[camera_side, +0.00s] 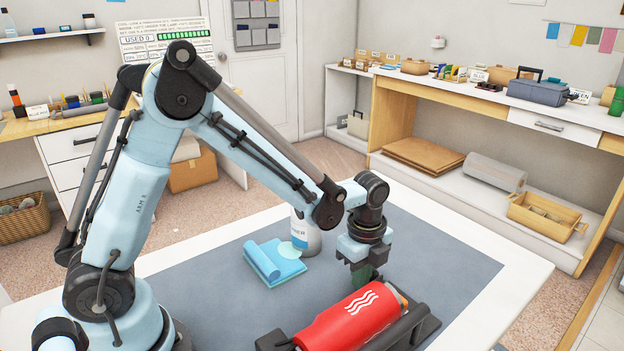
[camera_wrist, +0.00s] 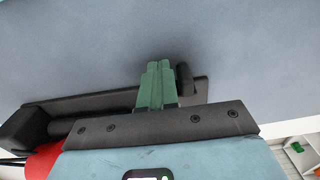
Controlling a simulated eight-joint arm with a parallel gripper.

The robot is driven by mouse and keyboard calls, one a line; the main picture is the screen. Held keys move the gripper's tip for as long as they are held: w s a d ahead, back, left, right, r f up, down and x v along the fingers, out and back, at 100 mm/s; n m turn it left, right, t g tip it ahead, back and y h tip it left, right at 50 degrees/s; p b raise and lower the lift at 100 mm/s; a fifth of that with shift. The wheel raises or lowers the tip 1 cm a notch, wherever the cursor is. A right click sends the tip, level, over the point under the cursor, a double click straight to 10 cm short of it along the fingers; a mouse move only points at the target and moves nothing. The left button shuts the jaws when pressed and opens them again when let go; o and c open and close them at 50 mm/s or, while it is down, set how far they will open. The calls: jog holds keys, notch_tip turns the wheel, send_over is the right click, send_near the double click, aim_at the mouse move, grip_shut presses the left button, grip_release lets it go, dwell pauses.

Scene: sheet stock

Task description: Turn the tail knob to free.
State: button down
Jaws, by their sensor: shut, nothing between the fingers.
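A red rounded body (camera_side: 350,315) with white wavy lines lies in a black frame (camera_side: 421,326) at the table's front. Its red side also shows at lower left in the wrist view (camera_wrist: 40,163). My gripper (camera_side: 366,275) points down just behind the red body. Its green fingers are pressed together and empty in the wrist view (camera_wrist: 157,84). A dark rounded piece (camera_wrist: 184,80) is close to the right of the fingers. I cannot tell whether it is the tail knob, and I cannot read any knob setting.
A folded blue cloth (camera_side: 272,264) and a white labelled container (camera_side: 305,236) stand on the grey mat (camera_side: 455,262), left of my gripper. The mat's right side is clear. A workbench with bins and a toolbox (camera_side: 538,92) stands behind.

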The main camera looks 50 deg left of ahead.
jog(key=shift+r, duration=0.25)
jog(key=shift+r, duration=0.35)
jog(key=shift+r, duration=0.95)
jog(key=shift+w, duration=0.1)
